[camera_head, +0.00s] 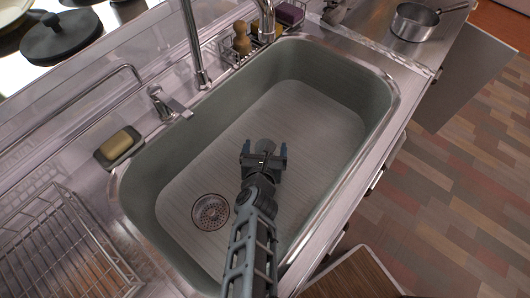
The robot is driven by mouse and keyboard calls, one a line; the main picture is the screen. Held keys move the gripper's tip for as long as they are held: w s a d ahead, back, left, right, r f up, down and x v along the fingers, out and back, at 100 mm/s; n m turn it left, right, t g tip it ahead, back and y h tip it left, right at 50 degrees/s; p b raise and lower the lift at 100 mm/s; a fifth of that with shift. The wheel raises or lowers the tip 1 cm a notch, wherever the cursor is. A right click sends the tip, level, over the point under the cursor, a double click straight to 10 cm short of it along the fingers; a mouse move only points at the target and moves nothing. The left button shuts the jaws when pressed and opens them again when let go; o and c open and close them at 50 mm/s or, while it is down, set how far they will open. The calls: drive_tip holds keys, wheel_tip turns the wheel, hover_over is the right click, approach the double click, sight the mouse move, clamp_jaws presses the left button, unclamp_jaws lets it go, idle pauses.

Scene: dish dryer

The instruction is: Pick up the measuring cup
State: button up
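A steel cup with a long handle (414,22) stands upright on the counter at the upper right, beyond the sink's right end. It looks like a small saucepan or a measuring cup; I cannot tell which. Nothing else in view looks clearly like a measuring cup. My gripper (264,152) is over the sink basin, well to the lower left of the steel cup. Its two fingers are spread apart, with nothing seen held between them. The arm hides part of the basin floor.
The grey sink (310,125) has raised walls and a drain (210,212). A faucet (195,45), a soap dish (119,148) and a caddy with a brush (241,39) line its back. A wire rack (65,255) stands at left. A dark lid (60,37) lies upper left.

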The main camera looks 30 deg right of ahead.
drive_tip(key=shift+x, duration=1.05)
drive_tip(key=c, duration=1.3)
drive_tip(key=shift+r, duration=0.3)
drive_tip(key=shift+s+d+r+p, duration=0.1)
drive_tip(key=shift+s+d+r, duration=1)
drive_tip(key=shift+d+r, duration=0.55)
drive_tip(key=shift+s+d+r+p, duration=0.1)
drive_tip(key=shift+s+d+r, duration=0.95)
drive_tip(key=shift+d+r, duration=0.65)
drive_tip(key=shift+s+d+r+p, duration=0.1)
drive_tip(key=shift+s+d+r, duration=1.15)
drive_tip(key=shift+r, duration=0.6)
drive_tip(key=shift+d, duration=0.2)
